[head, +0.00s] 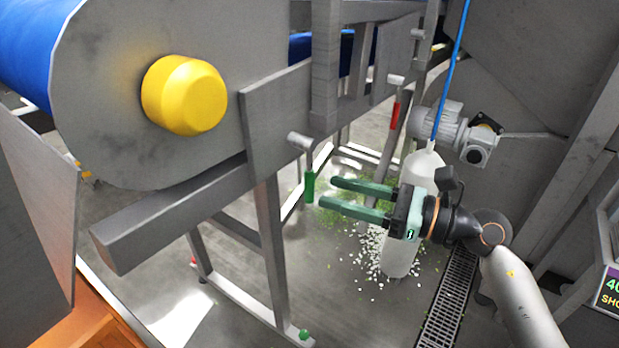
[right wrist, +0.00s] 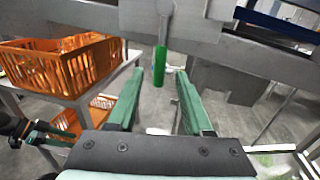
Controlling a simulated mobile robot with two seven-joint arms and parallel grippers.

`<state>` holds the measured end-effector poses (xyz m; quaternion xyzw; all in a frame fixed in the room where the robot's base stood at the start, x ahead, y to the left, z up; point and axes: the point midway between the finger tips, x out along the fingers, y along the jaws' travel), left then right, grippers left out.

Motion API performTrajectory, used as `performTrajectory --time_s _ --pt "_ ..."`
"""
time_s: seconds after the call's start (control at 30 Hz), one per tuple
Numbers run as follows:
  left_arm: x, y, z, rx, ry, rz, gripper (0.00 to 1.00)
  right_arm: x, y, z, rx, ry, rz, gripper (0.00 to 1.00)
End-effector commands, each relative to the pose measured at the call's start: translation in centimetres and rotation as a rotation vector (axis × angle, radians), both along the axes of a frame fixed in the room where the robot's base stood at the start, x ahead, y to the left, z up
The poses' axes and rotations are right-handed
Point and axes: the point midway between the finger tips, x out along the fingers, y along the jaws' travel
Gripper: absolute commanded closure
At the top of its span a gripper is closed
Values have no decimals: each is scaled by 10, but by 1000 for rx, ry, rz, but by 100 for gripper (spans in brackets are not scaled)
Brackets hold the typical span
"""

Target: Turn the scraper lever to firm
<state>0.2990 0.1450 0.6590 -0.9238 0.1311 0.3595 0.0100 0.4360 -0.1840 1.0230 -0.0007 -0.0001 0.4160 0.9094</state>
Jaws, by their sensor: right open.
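A lever with a green grip (head: 310,186) hangs straight down from a grey pivot on the side of the conveyor frame. My right gripper (head: 327,193) is open, its two green fingers pointing left toward the green grip. In the right wrist view the green grip (right wrist: 160,65) shows beyond the fingertips, between them in the picture. I see no contact with it. A second lever with a red grip (head: 396,115) hangs further back on the frame. At the left of the right wrist view, what looks like my left gripper (right wrist: 45,132) shows small; its opening is unclear.
A yellow roller cap (head: 185,95) sits on the conveyor's end plate. A white cylinder (head: 402,258) stands behind my right gripper, with white and green scraps on the floor. Orange crates (right wrist: 60,65) stand on a rack at left in the right wrist view.

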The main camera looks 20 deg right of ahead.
Motion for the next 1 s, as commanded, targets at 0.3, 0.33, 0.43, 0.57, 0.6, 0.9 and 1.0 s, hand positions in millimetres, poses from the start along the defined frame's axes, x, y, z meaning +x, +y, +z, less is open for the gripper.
performTrajectory --time_s 0.3,0.33,0.43,0.57,0.6,0.9,1.0 --pt "-4 11 4 15 4 19 50 32 37 2 4 0 0 49" --pt "-4 11 4 14 5 19 50 33 39 1 2 -1 0 49" --pt "-5 11 4 14 6 20 50 36 42 0 1 0 1 49" --pt "-6 10 3 12 8 20 50 37 43 0 1 1 0 49" --pt "-6 10 3 11 9 21 50 37 43 0 1 1 0 49" --pt "-7 10 3 10 9 21 50 36 43 0 1 1 1 71" --pt "-7 10 3 10 9 21 50 36 43 0 1 1 1 82"
